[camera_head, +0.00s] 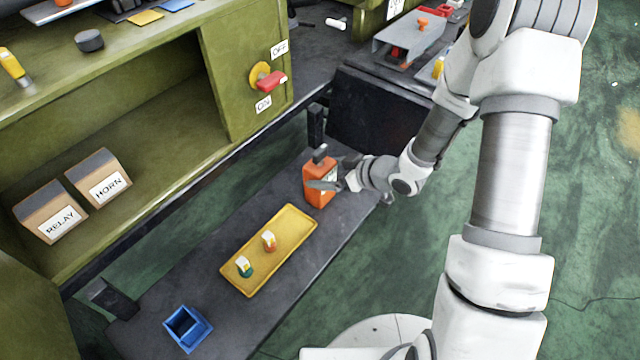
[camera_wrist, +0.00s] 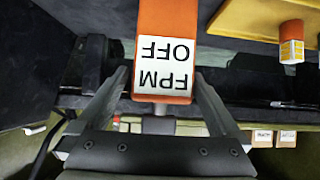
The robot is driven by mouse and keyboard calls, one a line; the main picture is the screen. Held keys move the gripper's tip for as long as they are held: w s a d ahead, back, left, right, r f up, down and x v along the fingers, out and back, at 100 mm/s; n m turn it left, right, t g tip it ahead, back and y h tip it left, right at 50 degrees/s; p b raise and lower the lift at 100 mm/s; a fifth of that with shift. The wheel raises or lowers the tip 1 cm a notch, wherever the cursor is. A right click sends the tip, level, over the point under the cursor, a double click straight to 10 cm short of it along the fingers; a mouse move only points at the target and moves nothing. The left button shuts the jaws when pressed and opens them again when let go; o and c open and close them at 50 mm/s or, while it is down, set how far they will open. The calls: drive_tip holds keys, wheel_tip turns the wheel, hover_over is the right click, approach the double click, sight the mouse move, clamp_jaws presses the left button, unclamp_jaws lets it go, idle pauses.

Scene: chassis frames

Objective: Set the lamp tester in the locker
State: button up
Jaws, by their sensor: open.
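An orange box (camera_head: 318,188) with a dark top piece stands upright on the dark lower bench; I cannot tell whether it is the lamp tester. In the wrist view the orange box (camera_wrist: 166,25) shows a white label reading "FPM OFF", upside down. My gripper (camera_head: 335,180) is open at its right side. In the wrist view the two fingers of my gripper (camera_wrist: 162,80) stand either side of the box's near end, with gaps. No thing is marked as a locker; the olive cabinet (camera_head: 225,70) has an open shelf and a closed front panel with a red-handled switch.
A yellow tray (camera_head: 235,285) holds two small white-topped pieces, one green, one orange. A blue open box (camera_head: 188,328) stands at the bench's near end. Boxes marked RELAY (camera_head: 50,218) and HORN (camera_head: 98,178) fill part of the shelf; its right part is clear.

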drive_tip(key=b+x, duration=0.1)
drive_tip(key=x, duration=0.1)
drive_tip(key=b+x, duration=0.1)
drive_tip(key=x, duration=0.2)
drive_tip(key=shift+a+r, duration=0.2)
drive_tip(key=shift+a, duration=0.05)
drive_tip(key=shift+c, duration=0.2)
drive_tip(key=c, duration=1.4)
